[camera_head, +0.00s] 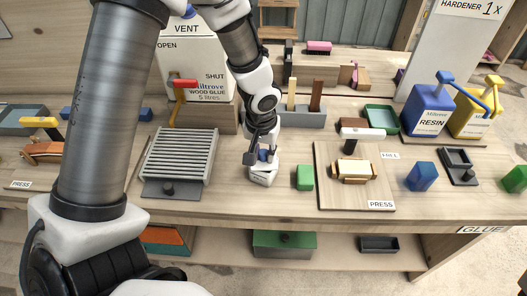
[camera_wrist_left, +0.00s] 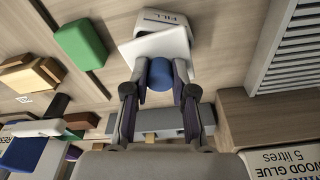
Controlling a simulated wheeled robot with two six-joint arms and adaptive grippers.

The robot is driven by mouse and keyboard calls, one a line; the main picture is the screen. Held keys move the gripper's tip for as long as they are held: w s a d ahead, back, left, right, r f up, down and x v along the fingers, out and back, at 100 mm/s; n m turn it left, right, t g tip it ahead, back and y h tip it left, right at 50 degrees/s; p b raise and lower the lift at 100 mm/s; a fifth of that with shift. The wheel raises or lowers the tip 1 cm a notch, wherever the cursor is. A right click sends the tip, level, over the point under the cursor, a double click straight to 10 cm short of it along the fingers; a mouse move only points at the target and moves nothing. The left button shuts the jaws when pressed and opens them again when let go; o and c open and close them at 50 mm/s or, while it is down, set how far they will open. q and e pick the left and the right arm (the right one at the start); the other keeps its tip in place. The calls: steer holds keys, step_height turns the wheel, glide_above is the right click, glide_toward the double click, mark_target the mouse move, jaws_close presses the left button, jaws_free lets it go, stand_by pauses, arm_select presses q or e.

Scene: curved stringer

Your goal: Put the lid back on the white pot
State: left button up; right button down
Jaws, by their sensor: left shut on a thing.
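The gripper (camera_wrist_left: 158,82) is shut on the blue knob (camera_wrist_left: 161,72) of the white lid (camera_wrist_left: 152,46). In the wrist view the square lid covers part of the pot's top and looks turned relative to it. I cannot tell whether lid and pot touch. The pot's opening is hidden. My right gripper is not in view.
A green block (camera_head: 304,177) stands just right of the pot. A slatted rack (camera_head: 181,155) is to its left, and a grey holder with upright sticks (camera_head: 303,118) behind. A press board (camera_head: 330,193) lies further right. Bare bench lies in front of the pot.

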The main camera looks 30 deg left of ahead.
arm_select(q)
steer(key=shift+f+b, duration=0.25)
steer(key=shift+b, duration=0.25)
stand_by(1.0)
steer(key=o, duration=1.4)
steer(key=shift+r+p, duration=2.95)
steer(key=shift+r, duration=0.65)
jaws_close()
